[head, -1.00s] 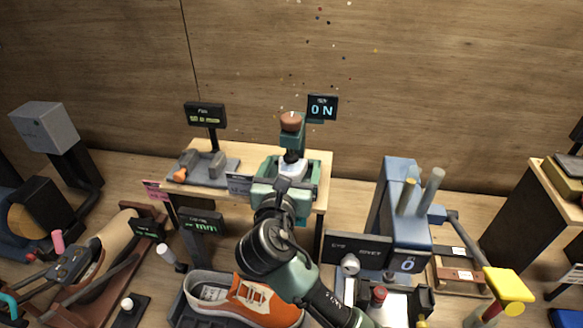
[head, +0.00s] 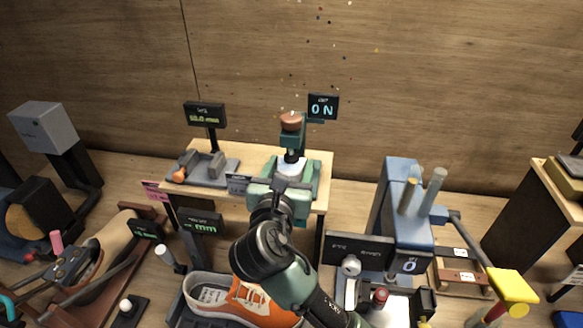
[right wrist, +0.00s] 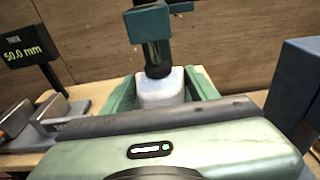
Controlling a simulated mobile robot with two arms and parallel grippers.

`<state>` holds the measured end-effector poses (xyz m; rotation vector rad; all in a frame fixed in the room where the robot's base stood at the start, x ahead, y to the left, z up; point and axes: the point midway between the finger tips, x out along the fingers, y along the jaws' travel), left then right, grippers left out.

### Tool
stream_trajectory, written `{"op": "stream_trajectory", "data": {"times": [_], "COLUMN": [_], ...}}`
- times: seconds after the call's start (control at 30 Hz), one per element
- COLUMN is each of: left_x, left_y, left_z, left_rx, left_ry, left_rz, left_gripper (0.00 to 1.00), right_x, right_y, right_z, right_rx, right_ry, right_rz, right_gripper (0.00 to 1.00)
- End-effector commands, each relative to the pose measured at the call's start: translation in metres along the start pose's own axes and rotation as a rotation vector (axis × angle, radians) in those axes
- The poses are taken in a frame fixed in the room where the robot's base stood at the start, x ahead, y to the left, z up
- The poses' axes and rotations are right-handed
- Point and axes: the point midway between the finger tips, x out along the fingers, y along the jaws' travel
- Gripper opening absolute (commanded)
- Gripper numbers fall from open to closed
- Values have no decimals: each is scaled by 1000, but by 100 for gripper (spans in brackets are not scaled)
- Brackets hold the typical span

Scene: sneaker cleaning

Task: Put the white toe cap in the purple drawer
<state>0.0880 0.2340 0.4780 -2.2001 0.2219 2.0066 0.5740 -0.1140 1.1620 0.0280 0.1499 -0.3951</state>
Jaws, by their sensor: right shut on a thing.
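The white toe cap (head: 291,165) sits in the green press (head: 309,180) on the small wooden table, under the press's plunger. It also shows in the right wrist view (right wrist: 162,88), between the press's green side walls. My right gripper (head: 285,178) reaches in at the front of the press and is shut on the toe cap. Its fingertips are mostly hidden behind its own body. My left gripper is not in view. I cannot make out a purple drawer in either view.
A grey gauge (head: 205,168) stands left of the press. A blue machine (head: 396,205) with upright rods stands to the right. An orange sneaker (head: 250,300) lies in front, under my right arm. A wooden cabinet (head: 535,215) is at far right.

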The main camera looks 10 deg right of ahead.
Motion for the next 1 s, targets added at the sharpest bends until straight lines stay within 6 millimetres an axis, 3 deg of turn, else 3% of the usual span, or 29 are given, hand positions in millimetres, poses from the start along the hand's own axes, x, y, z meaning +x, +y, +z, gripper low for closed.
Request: {"op": "stream_trajectory", "data": {"times": [0.6,0.8,1.0], "left_x": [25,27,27], "left_y": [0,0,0], "left_z": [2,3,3], "left_rx": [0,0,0], "left_ry": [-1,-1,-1], "left_rz": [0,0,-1], "left_gripper": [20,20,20], "right_x": [-136,-158,-162], "right_y": [0,0,0], "right_z": [-22,-24,-24], "right_rx": [5,3,2], "right_ry": [3,1,0], "right_rz": [2,1,0], "right_gripper": [11,11,11]}}
